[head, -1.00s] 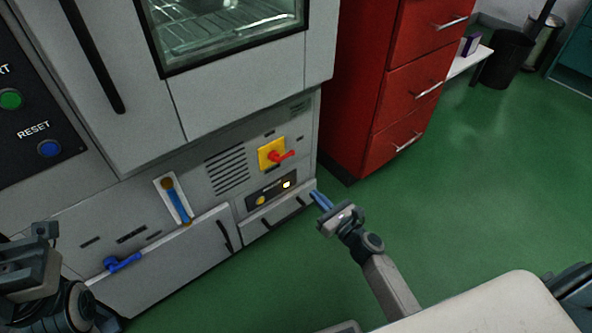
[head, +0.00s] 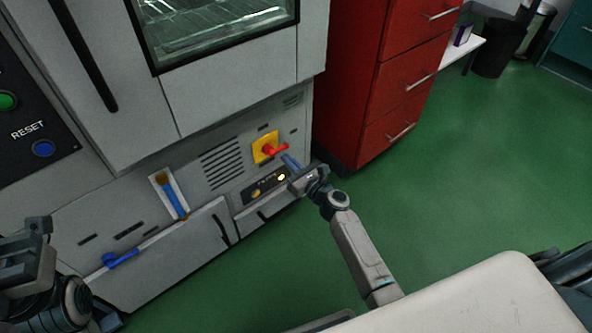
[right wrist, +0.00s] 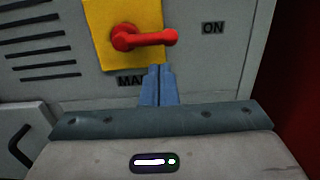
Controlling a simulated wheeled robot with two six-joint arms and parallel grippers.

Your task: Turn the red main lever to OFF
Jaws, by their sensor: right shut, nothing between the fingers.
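The red main lever (head: 275,149) sits on a yellow plate (head: 262,141) on the lower front of the grey cabinet. In the right wrist view the lever (right wrist: 146,38) lies about level, its handle pointing right toward the "ON" label (right wrist: 212,28). A label below the plate is partly hidden by my fingers. My right gripper (head: 287,158) is shut and empty. In the right wrist view its blue fingertips (right wrist: 160,70) are just below the handle's free end; I cannot tell whether they touch it. My left gripper (head: 22,250) is at the left edge, its fingertips not clear.
A red drawer cabinet (head: 378,75) stands right of the grey cabinet. Below the lever is a small black panel (head: 262,186) with a lit button. A blue-handled brush (head: 172,195) and a blue lever (head: 118,259) are to the left. Green floor (head: 470,170) is open at right.

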